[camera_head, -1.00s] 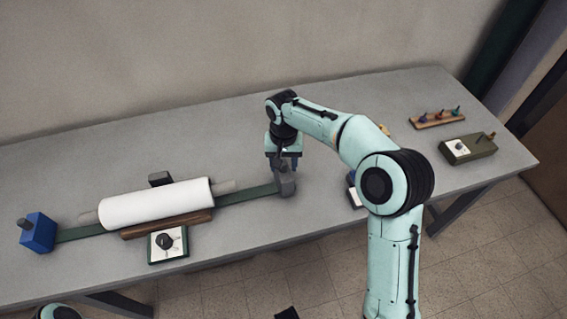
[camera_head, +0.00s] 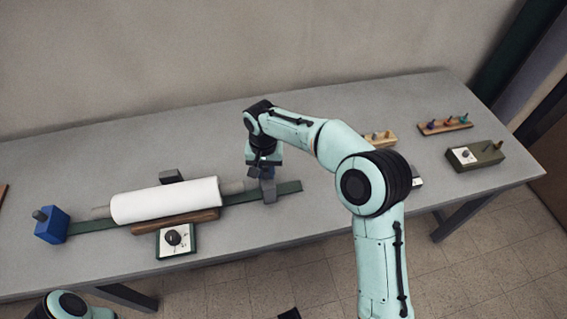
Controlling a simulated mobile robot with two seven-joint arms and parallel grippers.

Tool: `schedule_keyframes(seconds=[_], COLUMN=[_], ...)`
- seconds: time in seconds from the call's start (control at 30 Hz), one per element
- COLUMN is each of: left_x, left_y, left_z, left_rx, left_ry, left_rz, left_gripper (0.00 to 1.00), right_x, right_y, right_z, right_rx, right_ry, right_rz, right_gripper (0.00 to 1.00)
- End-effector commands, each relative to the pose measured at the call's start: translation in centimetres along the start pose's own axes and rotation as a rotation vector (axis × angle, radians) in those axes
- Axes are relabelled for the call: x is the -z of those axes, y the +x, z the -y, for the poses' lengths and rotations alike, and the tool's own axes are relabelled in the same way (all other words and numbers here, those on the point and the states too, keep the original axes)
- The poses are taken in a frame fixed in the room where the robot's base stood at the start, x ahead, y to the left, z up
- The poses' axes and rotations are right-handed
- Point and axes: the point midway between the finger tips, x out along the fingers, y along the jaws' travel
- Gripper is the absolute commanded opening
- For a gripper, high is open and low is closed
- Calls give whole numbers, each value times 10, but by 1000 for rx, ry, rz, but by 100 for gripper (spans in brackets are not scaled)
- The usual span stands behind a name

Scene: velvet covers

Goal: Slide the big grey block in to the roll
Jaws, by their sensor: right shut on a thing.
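The big grey block (camera_head: 269,191) stands on the green rail (camera_head: 289,187), a little in from the rail's right end. My right gripper (camera_head: 266,176) points down from above and is shut on the block's upper part, partly hiding it. The white roll (camera_head: 165,200) lies along the rail to the left, with a grey core end (camera_head: 232,187) sticking out toward the block. A short gap appears to remain between the core end and the block. My left gripper is out of view.
A blue block (camera_head: 52,226) with a grey peg stands at the rail's left end. A brown wooden bar (camera_head: 175,221) and a dial box (camera_head: 176,240) lie in front of the roll. A small dark block (camera_head: 172,176) sits behind it. Pegged boards (camera_head: 445,126) and an olive box (camera_head: 475,157) are at right.

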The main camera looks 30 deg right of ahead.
Motion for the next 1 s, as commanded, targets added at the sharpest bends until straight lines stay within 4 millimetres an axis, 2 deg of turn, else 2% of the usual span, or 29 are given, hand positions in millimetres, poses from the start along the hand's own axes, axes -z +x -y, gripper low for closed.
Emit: schedule_keyframes(seconds=[0.1, 0.37, 0.4, 0.47, 0.8, 0.87, 1.0], left_x=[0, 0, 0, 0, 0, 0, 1], left_y=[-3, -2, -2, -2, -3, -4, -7], left_z=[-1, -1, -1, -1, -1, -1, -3], left_rx=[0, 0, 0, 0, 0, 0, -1], left_ry=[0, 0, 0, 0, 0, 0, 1], left_rz=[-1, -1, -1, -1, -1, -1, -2], left_gripper=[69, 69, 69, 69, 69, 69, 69], right_x=[-2, -2, -2, -2, -2, -2, -2], right_y=[-2, -1, -1, -1, -3, -8, -31], right_z=[10, 9, 9, 9, 9, 9, 10], right_rx=[1, 2, 2, 2, 1, 2, 3], right_ry=[0, 2, 2, 2, 2, 2, 1], right_rz=[-2, -4, -4, -4, -3, -5, -7], right_gripper=[0, 0, 31, 50, 50, 50, 50])
